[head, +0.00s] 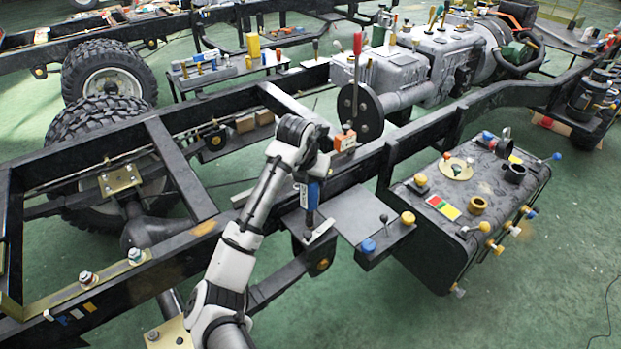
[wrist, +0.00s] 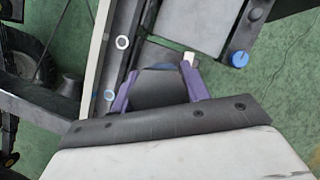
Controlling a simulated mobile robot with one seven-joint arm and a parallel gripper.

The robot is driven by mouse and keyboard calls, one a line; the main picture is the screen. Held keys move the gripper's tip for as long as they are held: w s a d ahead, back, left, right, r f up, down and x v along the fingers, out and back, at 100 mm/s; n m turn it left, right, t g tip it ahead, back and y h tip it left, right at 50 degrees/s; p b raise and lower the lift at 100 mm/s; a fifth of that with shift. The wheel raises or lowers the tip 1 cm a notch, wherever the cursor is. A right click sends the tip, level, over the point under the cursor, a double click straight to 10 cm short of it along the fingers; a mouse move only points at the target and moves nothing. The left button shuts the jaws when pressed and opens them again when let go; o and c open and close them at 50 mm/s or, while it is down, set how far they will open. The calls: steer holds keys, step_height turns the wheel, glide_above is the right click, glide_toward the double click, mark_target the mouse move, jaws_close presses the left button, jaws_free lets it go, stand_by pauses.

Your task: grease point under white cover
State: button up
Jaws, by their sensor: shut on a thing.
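My gripper (head: 312,178) is shut on a blue-handled tool (head: 313,197) beside the frame rail. In the head view the tool hangs upright, its thin dark shaft pointing down at a grey plate. A small whitish bar (head: 320,231) lies by the shaft's lower end; whether they touch, or whether this is the white cover, I cannot tell. The wrist view shows my gripper's two purple fingers (wrist: 157,90) with a dark body and a blue edge between them. A small white piece (wrist: 189,59) shows just beyond the fingers. I see no grease point clearly.
A black tank (head: 477,205) with several coloured fittings stands to the right. The long frame rail (head: 240,143) runs beside my arm. Green floor is open at front right.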

steer(key=shift+f+b, duration=0.3)
steer(key=shift+b, duration=0.05)
stand_by(1.9)
steer(key=shift+r, duration=0.35)
stand_by(0.6)
steer(key=shift+r+p, duration=0.95)
steer(key=shift+r, duration=0.5)
steer(key=shift+r+p, duration=2.5)
steer(key=shift+r, duration=1.4)
